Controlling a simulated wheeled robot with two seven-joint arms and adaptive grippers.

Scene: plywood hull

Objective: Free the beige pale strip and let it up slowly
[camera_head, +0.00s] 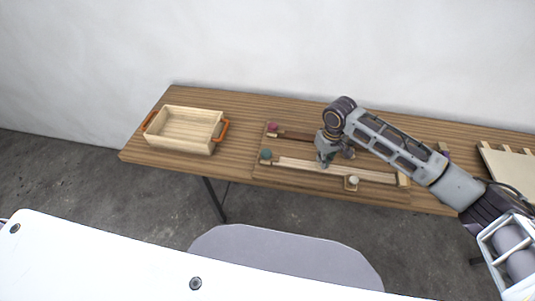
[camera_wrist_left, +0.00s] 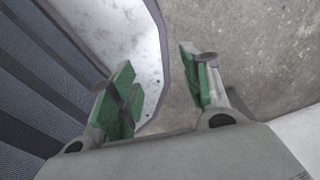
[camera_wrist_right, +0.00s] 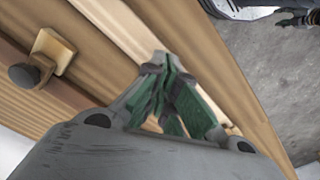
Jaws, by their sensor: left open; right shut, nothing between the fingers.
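The beige pale strip (camera_head: 296,163) lies lengthwise along the front of a wooden board (camera_head: 262,174) on the table. A green knob (camera_head: 266,154) is at its left end. A cream knob on a small block (camera_head: 353,182) stands at its front edge. My right gripper (camera_head: 325,164) is shut and empty, pointing down at the middle of the strip. In the right wrist view its fingertips (camera_wrist_right: 158,62) overlap the pale strip (camera_wrist_right: 118,28); whether they touch it I cannot tell. My left gripper (camera_wrist_left: 158,82) is open and empty, away from the table.
A dark brown strip (camera_head: 298,136) with a red knob (camera_head: 272,127) lies behind. A wooden tray with orange handles (camera_head: 183,149) stands left. A pale slatted panel (camera_head: 510,165) lies right. In the right wrist view a dark knob (camera_wrist_right: 24,76) is beside a small block.

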